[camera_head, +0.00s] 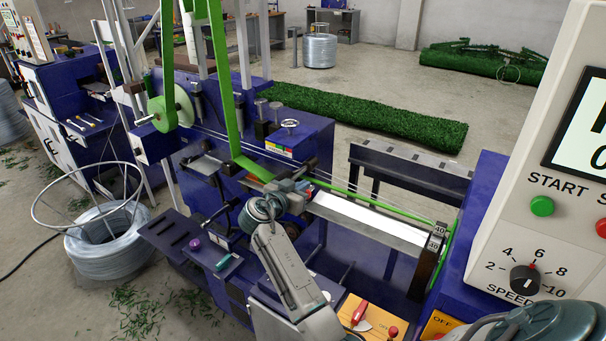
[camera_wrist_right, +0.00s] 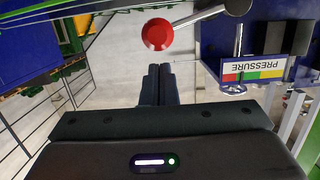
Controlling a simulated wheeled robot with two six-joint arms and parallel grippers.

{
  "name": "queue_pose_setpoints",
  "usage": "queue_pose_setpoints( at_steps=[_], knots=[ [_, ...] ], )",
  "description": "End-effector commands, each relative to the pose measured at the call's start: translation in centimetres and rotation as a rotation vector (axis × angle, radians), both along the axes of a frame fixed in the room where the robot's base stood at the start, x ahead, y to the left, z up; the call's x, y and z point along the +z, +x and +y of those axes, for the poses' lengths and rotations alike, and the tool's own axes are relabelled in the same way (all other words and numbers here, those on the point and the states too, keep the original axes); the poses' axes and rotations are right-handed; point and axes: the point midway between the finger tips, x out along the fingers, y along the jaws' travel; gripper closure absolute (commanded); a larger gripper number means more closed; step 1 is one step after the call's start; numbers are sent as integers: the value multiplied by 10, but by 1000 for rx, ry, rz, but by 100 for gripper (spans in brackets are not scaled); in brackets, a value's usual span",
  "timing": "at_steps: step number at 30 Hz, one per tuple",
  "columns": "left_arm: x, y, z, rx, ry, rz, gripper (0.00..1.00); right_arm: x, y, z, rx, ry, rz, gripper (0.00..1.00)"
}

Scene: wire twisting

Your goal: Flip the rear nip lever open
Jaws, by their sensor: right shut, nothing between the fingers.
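In the right wrist view, a lever with a round red knob (camera_wrist_right: 158,33) lies just beyond my right gripper (camera_wrist_right: 158,74). Its metal rod (camera_wrist_right: 195,16) runs from the knob up and right to a dark pivot at the top edge. My right gripper is shut with nothing between its fingers. The fingertips point at the knob, with a small gap between them in the picture. My left gripper is not in view.
A PRESSURE label (camera_wrist_right: 252,68) and a handwheel stand right of the fingers in the wrist view. Green strip (camera_head: 228,110) runs down into the machine and on to the right. The control panel (camera_head: 550,180) stands at the right. A wire coil (camera_head: 105,250) stands left.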

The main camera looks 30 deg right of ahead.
Motion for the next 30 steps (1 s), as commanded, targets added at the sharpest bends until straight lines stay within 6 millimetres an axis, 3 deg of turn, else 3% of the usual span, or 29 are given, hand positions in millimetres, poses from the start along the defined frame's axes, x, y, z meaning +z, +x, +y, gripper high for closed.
queue_pose_setpoints(
  at_steps=[5,17,30],
  knots=[
    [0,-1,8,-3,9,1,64,-10,-5,4,-5,0,-1,100],
    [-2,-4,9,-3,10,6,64,-12,-5,4,-7,0,-3,100],
    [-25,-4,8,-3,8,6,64,-19,-8,3,-7,23,-56,100]
  ],
)
